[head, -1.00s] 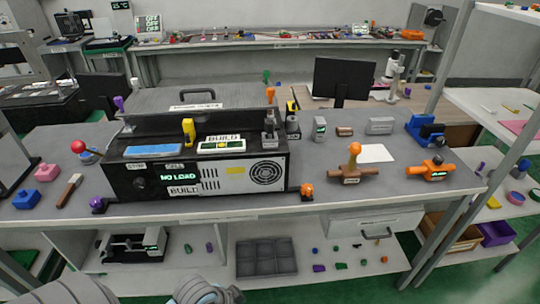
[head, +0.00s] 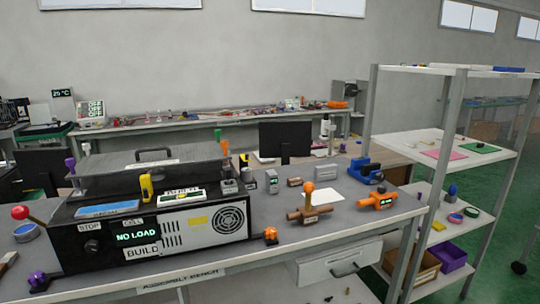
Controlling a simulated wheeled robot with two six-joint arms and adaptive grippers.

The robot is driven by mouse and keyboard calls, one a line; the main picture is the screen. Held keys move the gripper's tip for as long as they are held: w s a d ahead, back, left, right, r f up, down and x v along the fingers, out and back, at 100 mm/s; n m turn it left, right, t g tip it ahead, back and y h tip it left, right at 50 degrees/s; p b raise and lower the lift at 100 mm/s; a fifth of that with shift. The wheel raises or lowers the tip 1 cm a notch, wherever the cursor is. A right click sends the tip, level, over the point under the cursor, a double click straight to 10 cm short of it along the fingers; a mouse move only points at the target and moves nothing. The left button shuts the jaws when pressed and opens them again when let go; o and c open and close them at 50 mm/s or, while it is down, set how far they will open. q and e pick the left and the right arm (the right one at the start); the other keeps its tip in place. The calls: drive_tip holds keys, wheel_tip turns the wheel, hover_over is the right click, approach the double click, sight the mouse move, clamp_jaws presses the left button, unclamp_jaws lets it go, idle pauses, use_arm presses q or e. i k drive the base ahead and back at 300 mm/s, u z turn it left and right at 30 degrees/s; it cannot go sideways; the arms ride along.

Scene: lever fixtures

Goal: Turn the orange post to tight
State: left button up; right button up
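A small orange-topped post (head: 270,235) stands on the bench at the front right corner of the black machine (head: 150,235). A similar purple post (head: 37,281) stands at its front left corner. Another orange upright (head: 225,148) shows at the machine's back right. A brown pipe fitting (head: 309,213) with an orange ball-topped handle stands farther right. No mark reading "tight" is legible on the orange post, and its turn position is too small to tell. Neither of my grippers is in the head view.
The machine's display (head: 138,236) reads "NO LOAD". An orange valve (head: 380,200) and a blue fixture (head: 365,172) are on the right of the bench. A grey shelf rack (head: 455,110) stands at the right. The bench front edge near the orange post is clear.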

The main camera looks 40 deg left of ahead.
sight(224, 144)
drive_tip(key=z, duration=0.65)
drive_tip(key=k, duration=0.9)
drive_tip(key=z, duration=0.35)
drive_tip(key=i, duration=1.25)
drive_tip(key=u, duration=1.35)
drive_tip(key=i, duration=0.95)
drive_tip(key=u, duration=0.85)
